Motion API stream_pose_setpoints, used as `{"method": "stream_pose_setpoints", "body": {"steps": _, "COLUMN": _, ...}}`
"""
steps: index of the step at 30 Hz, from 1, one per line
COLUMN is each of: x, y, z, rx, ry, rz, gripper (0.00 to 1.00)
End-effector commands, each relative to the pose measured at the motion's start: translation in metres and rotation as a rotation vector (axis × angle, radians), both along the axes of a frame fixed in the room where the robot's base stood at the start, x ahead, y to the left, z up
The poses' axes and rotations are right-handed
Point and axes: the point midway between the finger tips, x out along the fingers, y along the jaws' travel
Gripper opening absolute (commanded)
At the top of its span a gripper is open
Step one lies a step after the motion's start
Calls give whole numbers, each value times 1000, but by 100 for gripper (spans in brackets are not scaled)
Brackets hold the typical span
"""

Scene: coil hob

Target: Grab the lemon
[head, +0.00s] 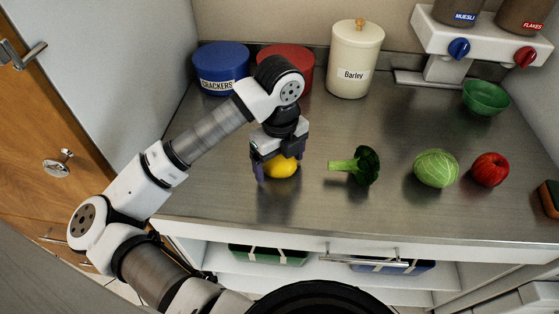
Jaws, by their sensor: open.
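The yellow lemon (281,167) lies on the metal counter, left of the middle in the head view. My gripper (279,172) points down over it. Its two dark fingers are open, one on each side of the lemon. The gripper body hides the top of the lemon. I cannot tell whether either finger touches it.
Broccoli (366,166), a cabbage (436,168) and a red apple (490,169) lie in a row to the right. A blue tin (220,70), a red tin (287,62), a barley canister (355,62) and a green bowl (486,97) stand behind.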

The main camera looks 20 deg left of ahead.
Motion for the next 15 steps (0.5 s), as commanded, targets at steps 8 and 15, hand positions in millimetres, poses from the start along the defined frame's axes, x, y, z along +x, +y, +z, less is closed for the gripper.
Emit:
{"method": "stream_pose_setpoints", "body": {"steps": 8, "x": 0, "y": 0, "z": 0, "rx": 0, "ry": 0, "rz": -1, "gripper": 76}}
{"method": "stream_pose_setpoints", "body": {"steps": 15, "x": 0, "y": 0, "z": 0, "rx": 0, "ry": 0, "rz": -1, "gripper": 44}}
